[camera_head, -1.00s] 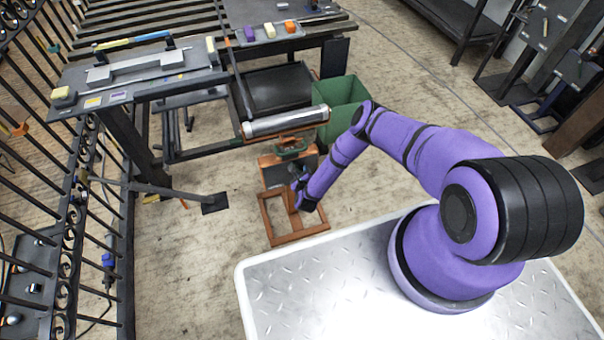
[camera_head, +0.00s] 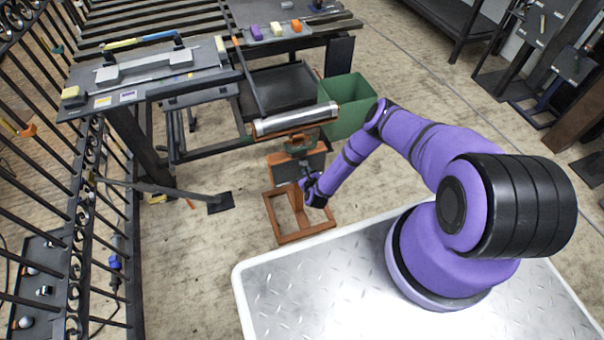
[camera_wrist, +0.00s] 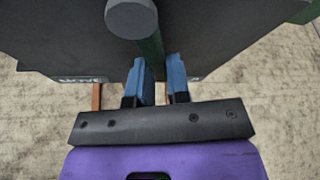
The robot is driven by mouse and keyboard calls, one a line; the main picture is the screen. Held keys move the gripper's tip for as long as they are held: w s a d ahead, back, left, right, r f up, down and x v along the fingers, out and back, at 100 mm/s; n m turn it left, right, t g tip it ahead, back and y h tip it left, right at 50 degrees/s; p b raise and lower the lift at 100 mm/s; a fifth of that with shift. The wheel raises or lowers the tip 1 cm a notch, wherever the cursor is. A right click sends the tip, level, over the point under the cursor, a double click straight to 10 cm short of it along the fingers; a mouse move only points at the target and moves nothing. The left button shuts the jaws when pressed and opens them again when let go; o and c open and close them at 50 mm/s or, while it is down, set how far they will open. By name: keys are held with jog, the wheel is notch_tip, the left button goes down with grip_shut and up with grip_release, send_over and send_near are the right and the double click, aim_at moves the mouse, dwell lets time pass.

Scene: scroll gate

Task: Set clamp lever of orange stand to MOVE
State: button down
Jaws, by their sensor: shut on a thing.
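The orange stand (camera_head: 302,238) stands on the floor past the front edge of my base, with a silvery roller (camera_head: 297,119) lying across its top. My gripper (camera_head: 306,186) is at the stand's dark plate, below the roller; its fingertips are too small there to make out. In the wrist view my gripper (camera_wrist: 159,80) has its blue fingers on both sides of the green clamp lever (camera_wrist: 151,50), which ends in a round grey knob (camera_wrist: 131,17). A dark plate (camera_wrist: 60,35) behind it bears a partly legible label (camera_wrist: 81,79) that seems to read MOVE. A second label is mostly hidden by the fingers.
A green bin (camera_head: 348,112) stands right behind the stand. A dark workbench (camera_head: 200,95) is at the back left, with a low bar and foot (camera_head: 219,203) reaching over the floor. Iron gate bars (camera_head: 85,220) line the left. Floor right of the bin is clear.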

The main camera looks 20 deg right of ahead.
jog(key=a+m+y, duration=0.2)
jog(key=m, duration=0.1)
jog(key=shift+a+f, duration=0.2)
jog(key=shift+a, duration=0.1)
jog(key=shift+a+r+m+y, duration=0.15)
jog(key=shift+a+m+y, duration=0.85)
jog(key=shift+m, duration=0.2)
jog(key=c, duration=1.1)
grip_release()
jog(key=shift+s, duration=0.1)
send_near(293, 171)
jog(key=v, duration=0.4)
jog(key=shift+s+d+r, duration=0.1)
jog(key=shift+s, duration=0.2)
